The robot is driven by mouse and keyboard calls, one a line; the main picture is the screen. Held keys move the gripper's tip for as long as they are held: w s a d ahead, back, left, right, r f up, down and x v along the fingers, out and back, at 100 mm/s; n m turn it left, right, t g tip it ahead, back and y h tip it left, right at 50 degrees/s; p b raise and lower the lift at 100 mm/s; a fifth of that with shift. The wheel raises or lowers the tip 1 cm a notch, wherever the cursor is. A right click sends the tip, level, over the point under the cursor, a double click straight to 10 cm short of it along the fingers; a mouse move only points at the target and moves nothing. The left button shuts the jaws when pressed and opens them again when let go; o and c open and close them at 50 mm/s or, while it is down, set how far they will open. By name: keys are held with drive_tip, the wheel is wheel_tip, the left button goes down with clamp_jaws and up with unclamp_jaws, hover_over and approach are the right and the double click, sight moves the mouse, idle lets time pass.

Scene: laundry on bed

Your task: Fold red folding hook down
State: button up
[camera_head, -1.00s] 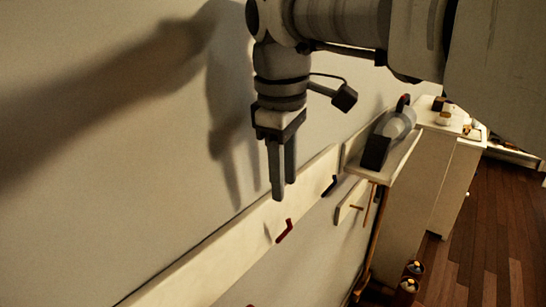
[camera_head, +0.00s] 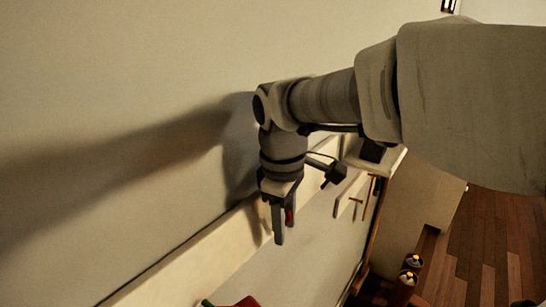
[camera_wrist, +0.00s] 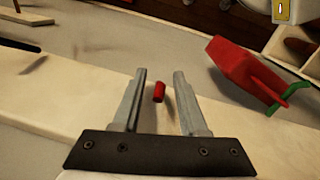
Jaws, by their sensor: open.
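The red folding hook (camera_head: 289,216) is on the pale board (camera_head: 190,264) fixed along the wall; only a bit of it shows beside a finger in the head view. In the wrist view the red hook (camera_wrist: 159,92) shows as a short red stub between the two fingers, seen nearly end-on, so its fold angle is hard to tell. My gripper (camera_head: 279,232) points down at the board, with its fingers at the hook. In the wrist view my gripper (camera_wrist: 160,78) is open, with a gap visible on both sides of the hook. I cannot tell whether a finger touches it.
A red object with a green part (camera_wrist: 245,72) lies right of my fingers in the wrist view. A small board with a wooden peg (camera_head: 352,198) is farther along the wall. Cans (camera_head: 410,268) stand at lower right, beside open wooden floor (camera_head: 485,245).

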clamp_jaws()
idle(1.3)
